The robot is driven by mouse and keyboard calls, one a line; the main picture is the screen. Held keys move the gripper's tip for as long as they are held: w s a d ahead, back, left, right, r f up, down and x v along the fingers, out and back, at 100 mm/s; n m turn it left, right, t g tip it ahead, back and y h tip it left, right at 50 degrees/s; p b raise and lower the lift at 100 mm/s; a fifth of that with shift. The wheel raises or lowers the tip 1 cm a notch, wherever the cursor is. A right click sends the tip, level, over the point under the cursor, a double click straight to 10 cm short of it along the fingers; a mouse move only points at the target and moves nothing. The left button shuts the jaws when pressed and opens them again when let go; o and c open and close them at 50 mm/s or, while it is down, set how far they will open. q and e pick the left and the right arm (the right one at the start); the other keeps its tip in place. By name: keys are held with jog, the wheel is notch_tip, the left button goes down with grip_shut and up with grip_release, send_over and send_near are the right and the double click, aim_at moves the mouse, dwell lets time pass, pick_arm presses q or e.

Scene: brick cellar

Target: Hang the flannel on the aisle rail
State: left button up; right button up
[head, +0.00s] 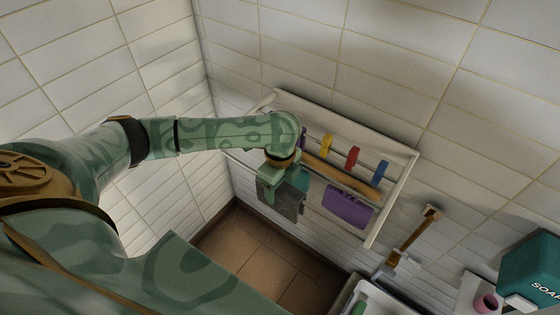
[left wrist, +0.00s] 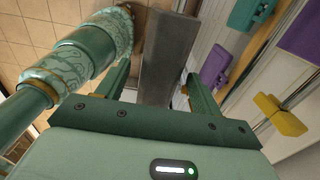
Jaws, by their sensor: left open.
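A dark grey cloth (head: 284,204), which seems to be the flannel, hangs at the left part of the wall rack (head: 400,196). In the left wrist view the grey cloth (left wrist: 168,60) shows as a long flat strip between my fingers. My left gripper (head: 268,188) is open at the cloth, and its two fingers (left wrist: 160,88) stand apart on either side of it. The gripper and forearm hide the cloth's top edge and the rail there, so I cannot tell which rail bears it. My right gripper is not in view.
A teal cloth (head: 299,179) and a purple cloth (head: 348,207) hang close by on the right. Yellow (head: 326,145), red (head: 352,158) and blue (head: 379,173) pieces sit on an upper bar. A soap box (head: 532,270) and pink cup (head: 486,303) stand at lower right.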

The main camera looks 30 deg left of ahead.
pick_arm(q)
notch_tip(320, 180, up, 15)
jog(key=p, duration=0.2)
jog(key=s+d+f+n+t+h, duration=0.25)
jog(key=d+f+t, duration=0.3)
jog(key=d, duration=0.75)
jog(key=s+a+f+n+t+y, duration=0.1)
jog(key=s+a+n+y, duration=0.4)
jog(key=a, duration=0.4)
jog(key=s+a+f+n+t+y, duration=0.1)
jog(key=s+a+n+y, duration=0.1)
jog(key=s+a+n, duration=0.45)
jog(key=s+d+f+m+g+h+b, duration=0.15)
jog(key=f+b, duration=0.65)
jog(key=f, duration=1.4)
jog(key=s+d+f+g+h+b, duration=0.2)
jog(key=f+b, duration=0.7)
jog(key=f, duration=1.4)
jog(key=s+f+n+g+b, duration=0.1)
jog(key=s+f+b, duration=0.5)
jog(key=s+f, duration=0.4)
jog(key=s+a+f+n+g+h+b, duration=0.1)
jog(key=s+f+n+g+b, duration=0.1)
jog(key=s+f+b, duration=0.4)
jog(key=s+f, duration=0.5)
jog(key=f, duration=0.6)
jog(key=shift+a+f+b, duration=0.15)
jog(key=shift+a+b, duration=0.1)
jog(key=shift+b, duration=0.1)
